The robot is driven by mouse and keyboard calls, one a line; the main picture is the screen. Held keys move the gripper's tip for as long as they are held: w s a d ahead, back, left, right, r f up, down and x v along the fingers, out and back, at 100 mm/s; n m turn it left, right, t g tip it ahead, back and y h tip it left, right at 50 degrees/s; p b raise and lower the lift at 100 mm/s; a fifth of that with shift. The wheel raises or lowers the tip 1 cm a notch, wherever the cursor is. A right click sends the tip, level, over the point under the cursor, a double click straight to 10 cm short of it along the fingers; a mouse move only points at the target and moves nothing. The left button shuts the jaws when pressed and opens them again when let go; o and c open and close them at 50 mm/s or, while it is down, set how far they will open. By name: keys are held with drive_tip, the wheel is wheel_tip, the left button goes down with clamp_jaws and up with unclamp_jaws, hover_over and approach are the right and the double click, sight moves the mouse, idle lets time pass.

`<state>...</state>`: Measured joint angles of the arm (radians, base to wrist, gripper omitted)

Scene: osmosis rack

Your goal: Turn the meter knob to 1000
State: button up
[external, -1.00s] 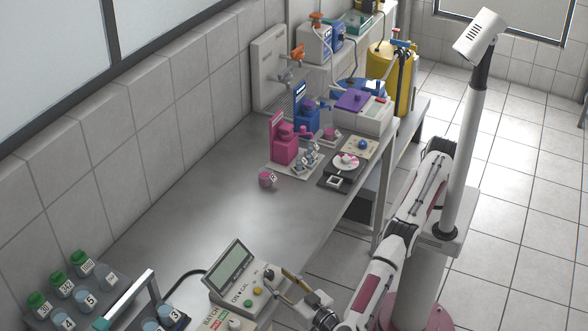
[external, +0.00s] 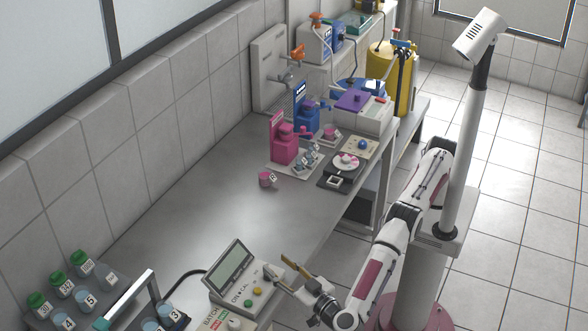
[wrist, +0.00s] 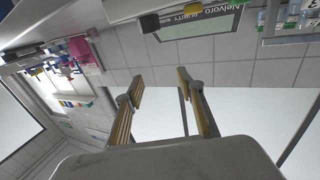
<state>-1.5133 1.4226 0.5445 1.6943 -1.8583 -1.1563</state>
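The meter (external: 232,284) is a pale box on the near part of the bench, with a tilted grey-green screen (external: 229,262) and green and yellow buttons. In the wrist view its screen (wrist: 208,22) appears upside down at the top. The knob's pointer and the screen reading cannot be made out.
A rack of numbered, green-capped bottles (external: 62,286) stands left of the meter. Pink and blue devices (external: 284,148) stand farther back. The bench middle (external: 205,215) is clear.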

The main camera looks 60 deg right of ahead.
drive_tip(key=w+d+r+n+t+y, duration=0.2)
drive_tip(key=w+d+r+n+t, duration=0.2)
drive_tip(key=w+r, duration=0.35)
drive_tip(key=s+d+f+n+g+y, duration=0.1)
drive_tip(key=s+f+n+g+y, duration=0.1)
drive_tip(key=f+y, duration=0.3)
drive_tip(key=s+d+f+n+g+y, duration=0.1)
drive_tip(key=s+f+n+g+y, duration=0.2)
drive_tip(key=f+n+y, duration=0.1)
drive_tip(key=s+d+f+n+g+y, duration=0.1)
drive_tip(key=s+f+n+g+y, duration=0.2)
drive_tip(key=y, duration=0.5)
drive_tip(key=shift+d+f+n, duration=0.2)
drive_tip(key=shift+f+n, duration=0.15)
drive_tip(key=shift+f, duration=0.3)
drive_tip(key=shift+d+f+n, duration=0.2)
drive_tip(key=shift+f+n, duration=0.15)
drive_tip(key=shift+f, duration=0.3)
drive_tip(key=shift+a, duration=0.15)
drive_tip(key=shift+f+m, duration=0.1)
drive_tip(key=shift+m, duration=0.3)
